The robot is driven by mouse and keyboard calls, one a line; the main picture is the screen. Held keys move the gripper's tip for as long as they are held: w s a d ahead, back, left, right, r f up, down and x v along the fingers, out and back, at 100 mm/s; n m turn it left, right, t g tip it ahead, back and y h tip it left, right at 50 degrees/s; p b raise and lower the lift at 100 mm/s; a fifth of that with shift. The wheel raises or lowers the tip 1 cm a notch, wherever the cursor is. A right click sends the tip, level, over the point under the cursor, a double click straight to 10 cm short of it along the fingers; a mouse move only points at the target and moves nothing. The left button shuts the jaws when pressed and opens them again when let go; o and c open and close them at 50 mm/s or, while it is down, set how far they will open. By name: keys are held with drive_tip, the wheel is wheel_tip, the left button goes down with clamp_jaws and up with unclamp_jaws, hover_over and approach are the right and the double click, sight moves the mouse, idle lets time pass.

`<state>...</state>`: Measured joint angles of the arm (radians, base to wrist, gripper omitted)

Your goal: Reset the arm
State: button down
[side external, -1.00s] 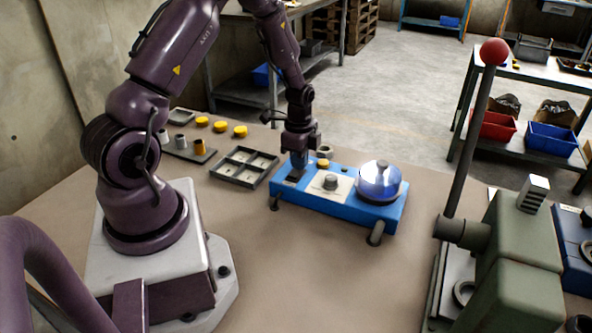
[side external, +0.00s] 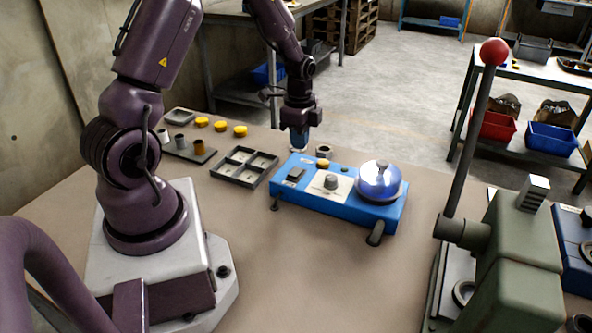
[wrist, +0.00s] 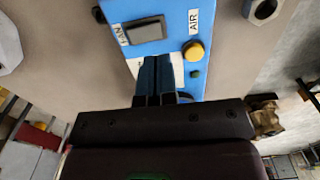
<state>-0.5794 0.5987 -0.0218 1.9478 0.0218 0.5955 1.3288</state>
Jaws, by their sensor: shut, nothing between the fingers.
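My gripper (side external: 299,141) is shut and empty, raised just behind the left end of the blue machine (side external: 349,207). In the wrist view the shut fingers (wrist: 158,68) point over the blue panel (wrist: 150,47). The panel carries a black rocker switch (side external: 295,175), also in the wrist view (wrist: 145,30), and a yellow button (side external: 322,163), also in the wrist view (wrist: 194,50) beside an "AIR" label. A dark knob (side external: 331,182) sits on a pale plate. A shiny domed drum (side external: 379,183) sits at the machine's right end. The fingers look apart from the panel.
A grey divided tray (side external: 244,167) lies left of the machine. Several yellow caps (side external: 220,126) and small cylinders (side external: 181,143) stand farther left. A nut-like ring (side external: 324,151) lies behind the machine. A green press with a red-knobbed lever (side external: 494,51) stands at right. The front table is clear.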

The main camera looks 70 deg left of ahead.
drive_tip(key=shift+s+d+n, duration=0.1)
drive_tip(key=shift+n, duration=0.5)
drive_tip(key=s+n, duration=0.1)
drive_tip(key=s+d+n, duration=0.1)
drive_tip(key=shift+n+g+h, duration=0.3)
drive_tip(key=shift+g, duration=0.1)
drive_tip(key=shift+s+d+r+n, duration=0.3)
drive_tip(key=shift+d+r+n, duration=0.4)
drive_tip(key=shift+r, duration=0.2)
drive_tip(key=s+d+r+n+t, duration=0.2)
drive_tip(key=s+d+r, duration=0.3)
drive_tip(key=d+r, duration=0.4)
drive_tip(key=s+d+r+n+t, duration=0.1)
drive_tip(key=s+d+r+t, duration=0.3)
drive_tip(key=d+r, duration=0.4)
wheel_tip(320, 180, up, 4)
drive_tip(key=shift+s+d+r+n, duration=0.25)
drive_tip(key=shift+s+d+n, duration=0.15)
drive_tip(key=shift+s, duration=0.1)
